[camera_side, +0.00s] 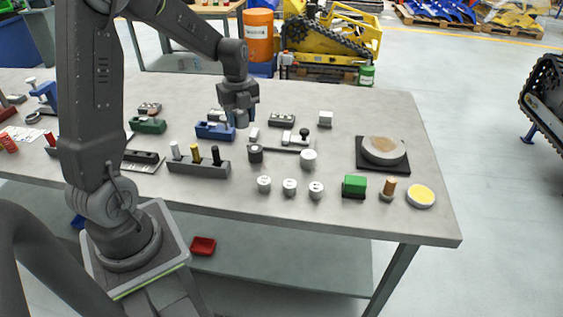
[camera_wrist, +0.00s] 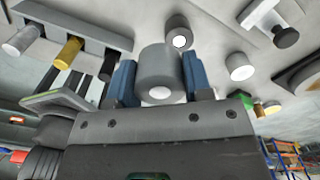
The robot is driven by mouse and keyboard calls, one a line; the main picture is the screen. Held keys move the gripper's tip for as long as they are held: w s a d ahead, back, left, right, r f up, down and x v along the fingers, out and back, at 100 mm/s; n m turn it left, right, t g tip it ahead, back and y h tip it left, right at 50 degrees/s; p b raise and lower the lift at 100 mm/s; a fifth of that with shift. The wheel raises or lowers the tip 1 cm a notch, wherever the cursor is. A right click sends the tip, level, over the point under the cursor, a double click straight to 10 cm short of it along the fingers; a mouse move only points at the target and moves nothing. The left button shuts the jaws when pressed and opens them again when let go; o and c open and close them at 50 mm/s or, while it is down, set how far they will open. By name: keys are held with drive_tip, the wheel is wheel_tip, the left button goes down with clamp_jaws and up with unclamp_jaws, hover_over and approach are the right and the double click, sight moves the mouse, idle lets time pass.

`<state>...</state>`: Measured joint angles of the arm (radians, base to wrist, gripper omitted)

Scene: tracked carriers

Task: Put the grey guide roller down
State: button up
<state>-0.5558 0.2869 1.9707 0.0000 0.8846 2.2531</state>
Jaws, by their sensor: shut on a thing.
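My gripper (camera_side: 238,112) is above the middle of the table, close to the blue block in the side view. In the wrist view its two blue fingers are closed on a grey guide roller (camera_wrist: 158,72), which sits between them with a pale round end facing the camera. The held roller (camera_side: 241,119) shows small under the fingers in the side view. Whether it touches anything below cannot be told. Another dark grey roller (camera_side: 255,154) stands on the table; it also shows beyond the held one in the wrist view (camera_wrist: 178,30).
A dark rack (camera_side: 198,168) holds white, yellow and black pins. A blue block (camera_side: 214,132) lies by the gripper. Several white rollers (camera_side: 289,187) stand in front, with a green block (camera_side: 354,186) to their right. A disc on a black mat (camera_side: 364,163) is at right.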

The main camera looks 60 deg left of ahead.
drive_tip(key=shift+s+a+r+m, duration=0.1)
drive_tip(key=shift+s+a+m, duration=0.15)
drive_tip(key=shift+m, duration=0.15)
hover_over(281, 162)
wheel_tip(281, 162, down, 7)
drive_tip(key=shift+w+f, duration=0.1)
drive_tip(key=shift+f, duration=1.7)
drive_tip(key=shift+f, duration=0.15)
drive_tip(key=o, duration=1)
drive_tip(key=shift+o, duration=0.2)
